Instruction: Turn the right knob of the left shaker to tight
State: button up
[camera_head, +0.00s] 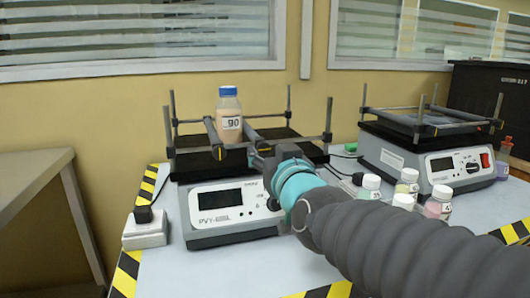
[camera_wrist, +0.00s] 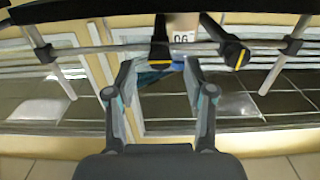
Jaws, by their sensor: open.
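The left shaker (camera_head: 208,238) stands on the bench, with a dark platform, posts and clamp bars above its display. A bottle with a blue cap and a label reading 90 (camera_head: 229,115) stands upright between the bars. The left knob (camera_head: 218,151) is at the front end of one bar. The right knob is largely hidden by my gripper (camera_head: 262,153) in the head view. In the wrist view, which looks upside down, the right knob (camera_wrist: 160,52) appears between the open fingertips of my gripper (camera_wrist: 159,63); contact cannot be told. The left knob (camera_wrist: 236,54) is outside them.
A second shaker (camera_head: 440,165) stands at the right. Several small bottles, one with a pink liquid (camera_head: 438,204), stand in front of it near my arm. A power plug box (camera_head: 146,228) is at the left, and a wall with windows lies behind.

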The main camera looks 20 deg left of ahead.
aim_at(263, 147)
jog(key=shift+x, duration=1.45)
grip_shut()
